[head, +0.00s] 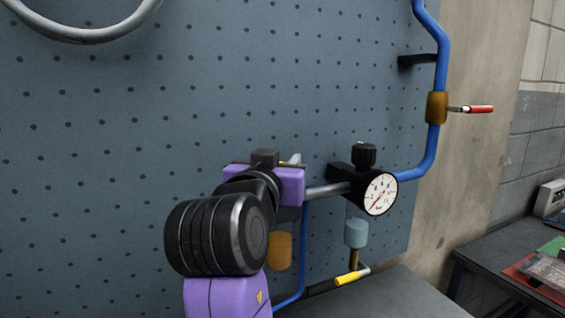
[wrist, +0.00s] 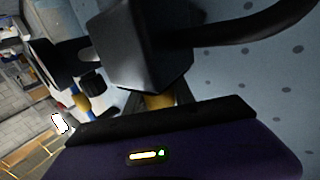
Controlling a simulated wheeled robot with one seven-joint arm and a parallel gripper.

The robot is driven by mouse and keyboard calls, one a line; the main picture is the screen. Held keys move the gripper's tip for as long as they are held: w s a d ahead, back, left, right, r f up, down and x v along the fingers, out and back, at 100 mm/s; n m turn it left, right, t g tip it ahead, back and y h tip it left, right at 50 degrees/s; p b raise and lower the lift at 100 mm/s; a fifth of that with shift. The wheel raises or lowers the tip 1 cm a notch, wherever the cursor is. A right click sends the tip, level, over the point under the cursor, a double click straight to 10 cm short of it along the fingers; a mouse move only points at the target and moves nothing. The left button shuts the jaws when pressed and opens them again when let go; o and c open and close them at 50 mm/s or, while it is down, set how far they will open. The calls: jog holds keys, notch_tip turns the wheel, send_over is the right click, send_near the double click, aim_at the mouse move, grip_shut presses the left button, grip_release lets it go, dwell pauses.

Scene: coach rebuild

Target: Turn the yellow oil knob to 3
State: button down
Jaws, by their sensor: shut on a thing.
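My gripper (head: 268,162) is up at the pipe assembly on the pegboard, left of the round white gauge (head: 380,194). In the wrist view a small yellow part, the oil knob (wrist: 158,101), shows between the dark fingers, which are shut on it. A dark block stands right behind it there. In the head view my gripper and wrist hide the knob, so its scale and setting cannot be read. An amber bowl (head: 281,251) hangs below my gripper, partly behind my arm.
A black knob (head: 364,156) stands above the gauge, close right of my gripper. A blue pipe (head: 437,60) with a brass valve and red handle (head: 480,109) runs up the right. A yellow-handled lever (head: 352,276) sits below a pale blue bowl (head: 356,232).

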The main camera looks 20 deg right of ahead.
jog(key=n+t+y+p, duration=0.1)
jog(key=y, duration=0.1)
jog(key=n+t+y+p, duration=0.1)
jog(key=n+y, duration=0.1)
jog(key=shift+w+a+r, duration=0.15)
jog(key=shift+a, duration=0.05)
jog(key=shift+w+a+n+t+y+p, duration=0.15)
jog(key=shift+n+t+y+p, duration=0.1)
jog(key=shift+n+y, duration=0.25)
jog(key=shift+s+a+n+t+y+p, duration=0.15)
jog(key=shift+n+t+y+p, duration=0.15)
jog(key=shift+y, duration=0.4)
jog(key=shift+w, duration=0.1)
jog(key=c, duration=1.1)
grip_release()
jog(key=shift+o, duration=0.2)
jog(key=b+v, duration=0.1)
jog(key=v, duration=0.6)
jog(key=shift+s, duration=0.4)
